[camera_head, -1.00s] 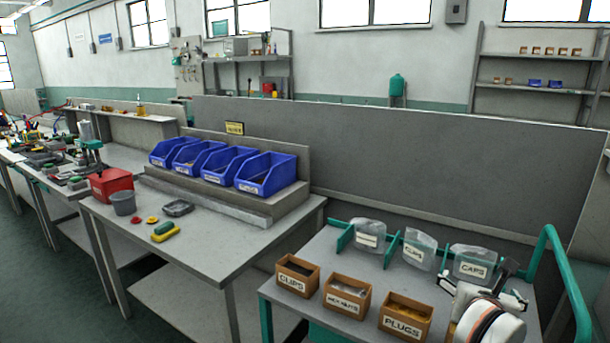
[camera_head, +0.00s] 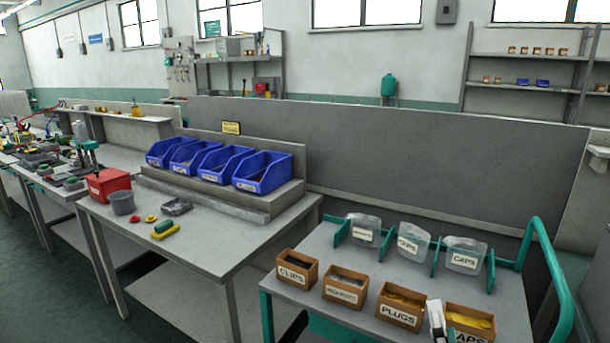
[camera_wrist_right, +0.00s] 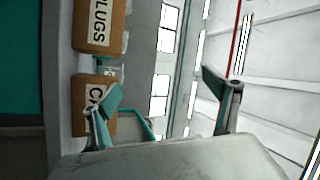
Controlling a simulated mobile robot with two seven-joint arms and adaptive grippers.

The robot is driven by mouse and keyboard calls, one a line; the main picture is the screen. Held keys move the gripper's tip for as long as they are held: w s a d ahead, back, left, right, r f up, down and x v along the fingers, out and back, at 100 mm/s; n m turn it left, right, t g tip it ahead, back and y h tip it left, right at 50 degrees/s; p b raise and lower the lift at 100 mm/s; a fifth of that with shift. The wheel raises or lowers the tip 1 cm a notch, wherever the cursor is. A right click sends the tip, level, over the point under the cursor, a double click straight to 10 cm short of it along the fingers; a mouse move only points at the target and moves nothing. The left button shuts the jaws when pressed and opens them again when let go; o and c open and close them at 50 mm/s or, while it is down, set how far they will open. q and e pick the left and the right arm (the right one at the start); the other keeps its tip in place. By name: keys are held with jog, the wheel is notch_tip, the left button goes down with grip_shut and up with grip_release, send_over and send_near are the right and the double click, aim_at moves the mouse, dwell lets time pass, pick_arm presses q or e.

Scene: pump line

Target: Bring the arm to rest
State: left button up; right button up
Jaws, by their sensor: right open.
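My right gripper (camera_head: 437,318) shows only in part at the bottom edge of the head view, in front of the plugs and caps boxes. In the right wrist view the right gripper (camera_wrist_right: 165,100) has its two fingers wide apart with nothing between them. The rest of the right arm is out of the head view. My left gripper is not in view.
A cart top (camera_head: 345,240) carries cardboard boxes, including the plugs box (camera_head: 400,305) and the caps box (camera_head: 470,322), with clear bags (camera_head: 412,241) behind. A green rail (camera_head: 550,265) rises at right. A workbench (camera_head: 215,240) with blue bins (camera_head: 262,172) stands left.

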jog(key=s+a+f+n+g+y, duration=0.3)
jog(key=a+f+n+y, duration=0.25)
jog(key=f+n, duration=0.35)
jog(key=s+a+f+n+g, duration=0.1)
jog(key=s+f+n+g, duration=0.3)
jog(key=s+f, duration=0.3)
jog(key=s+a+f+n+g, duration=0.1)
jog(key=s+f+n+g, duration=0.3)
jog(key=f, duration=1.2)
jog(key=s+n, duration=0.1)
jog(key=s, duration=0.3)
jog(key=shift+a, duration=0.4)
jog(key=shift+s+f+y, duration=0.1)
jog(key=shift+y, duration=0.15)
